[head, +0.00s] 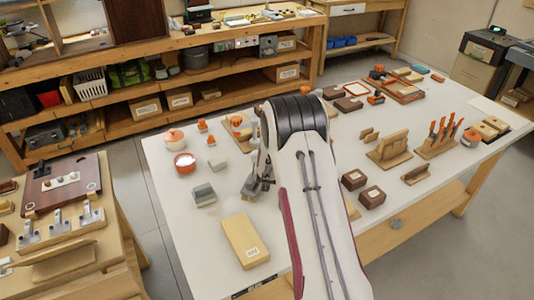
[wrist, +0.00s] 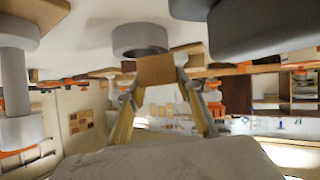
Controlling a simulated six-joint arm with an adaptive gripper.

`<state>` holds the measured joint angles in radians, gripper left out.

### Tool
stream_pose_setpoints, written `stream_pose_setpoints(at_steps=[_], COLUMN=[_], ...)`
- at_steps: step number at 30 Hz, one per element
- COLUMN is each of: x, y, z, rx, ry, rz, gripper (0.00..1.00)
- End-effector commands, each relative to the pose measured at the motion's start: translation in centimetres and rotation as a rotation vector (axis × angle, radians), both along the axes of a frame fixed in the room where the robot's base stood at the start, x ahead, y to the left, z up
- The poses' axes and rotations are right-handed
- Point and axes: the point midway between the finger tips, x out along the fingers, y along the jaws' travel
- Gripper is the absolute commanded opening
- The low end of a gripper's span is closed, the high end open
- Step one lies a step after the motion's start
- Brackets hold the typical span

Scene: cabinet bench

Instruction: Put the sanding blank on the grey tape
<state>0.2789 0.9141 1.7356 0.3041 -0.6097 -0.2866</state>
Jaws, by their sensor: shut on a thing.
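My gripper (head: 257,186) is low over the left part of the white table, beside my large white arm link. The wrist view appears upside down, with the tabletop along its top. There my gripper's two fingers are shut on a small tan block, the sanding blank (wrist: 157,71). A grey ring, the grey tape (wrist: 140,37), stands on the table just beyond the blank and overlaps it in the picture. I cannot tell whether they touch. In the head view my arm and gripper hide the blank and tape, or they are too small to make out.
A pale wooden block (head: 245,240) lies near the table's front left. A grey-and-white block (head: 203,194) stands left of my gripper. An orange-and-white round container (head: 185,163) is farther back. Dark brown boxes (head: 372,197) lie right of my arm.

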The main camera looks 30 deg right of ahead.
Motion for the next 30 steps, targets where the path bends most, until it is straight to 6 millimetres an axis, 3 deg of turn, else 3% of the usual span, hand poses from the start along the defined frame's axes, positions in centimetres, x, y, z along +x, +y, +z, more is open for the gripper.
stream_pose_setpoints(at_steps=[4,17,18,19,30], x=[0.00,0.00,-0.02,-0.01,-0.02], y=[0.00,0.00,0.01,0.01,0.02], z=[-0.95,-1.24,-1.24,-1.23,-1.18], rx=[0.001,0.000,0.000,0.000,0.000], ry=[0.000,0.000,0.000,0.000,0.000], rz=[0.000,0.000,0.000,0.000,0.000], gripper=[0.01,0.01,0.42,0.50,0.52])
